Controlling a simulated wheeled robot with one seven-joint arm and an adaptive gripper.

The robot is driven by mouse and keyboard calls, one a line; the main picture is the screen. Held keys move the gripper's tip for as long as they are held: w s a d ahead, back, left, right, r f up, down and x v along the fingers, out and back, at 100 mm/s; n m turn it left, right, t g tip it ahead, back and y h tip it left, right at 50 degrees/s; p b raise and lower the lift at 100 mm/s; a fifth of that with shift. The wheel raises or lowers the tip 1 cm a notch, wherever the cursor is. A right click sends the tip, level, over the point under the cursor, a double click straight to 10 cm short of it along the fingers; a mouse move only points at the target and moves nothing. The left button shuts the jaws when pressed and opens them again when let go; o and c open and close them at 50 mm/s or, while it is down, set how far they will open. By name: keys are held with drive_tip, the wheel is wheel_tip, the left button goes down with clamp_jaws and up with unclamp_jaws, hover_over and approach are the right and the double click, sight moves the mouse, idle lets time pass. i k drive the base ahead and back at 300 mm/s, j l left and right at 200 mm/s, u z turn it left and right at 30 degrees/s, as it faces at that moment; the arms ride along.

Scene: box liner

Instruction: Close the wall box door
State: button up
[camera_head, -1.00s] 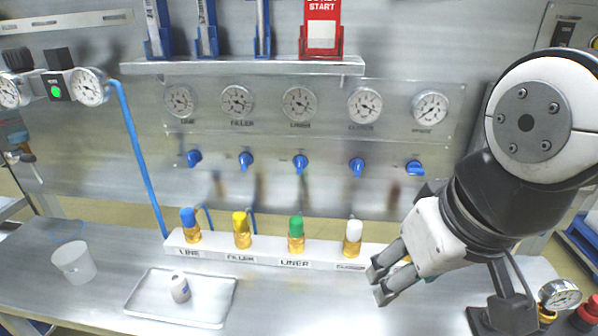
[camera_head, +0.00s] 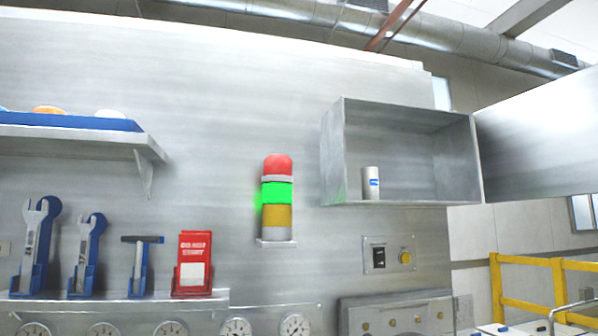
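The wall box (camera_head: 402,196) is a grey metal box mounted on the steel wall, right of centre, with its front open. A white cylinder (camera_head: 371,184) with a blue label stands inside it on the floor of the box. The wall box door (camera_head: 545,140) is a flat metal panel on the right side of the box. It stands swung wide open and runs out of the picture at the right. My gripper is not in view.
A signal tower (camera_head: 277,198) with red, lit green and yellow parts stands left of the box. A shelf (camera_head: 120,302) with wrenches and a red sign is at lower left. A switch panel (camera_head: 388,254) sits below the box. Yellow railing (camera_head: 540,290) stands at lower right.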

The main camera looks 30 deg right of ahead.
sight(541, 143)
drive_tip(key=k+l+u, duration=0.1)
drive_tip(key=k+l, duration=0.15)
drive_tip(key=k, duration=0.15)
drive_tip(key=k+l+u, duration=0.15)
drive_tip(key=k, duration=0.25)
drive_tip(key=l+u, duration=0.1)
drive_tip(key=l, duration=0.3)
drive_tip(key=k+l, duration=0.15)
drive_tip(key=l, duration=0.25)
drive_tip(key=l+u, duration=0.15)
drive_tip(key=l, duration=0.25)
drive_tip(key=k+l, duration=0.15)
drive_tip(key=l, duration=0.2)
drive_tip(key=k+l+u, duration=0.15)
drive_tip(key=l, duration=0.6)
drive_tip(key=k+u, duration=0.05)
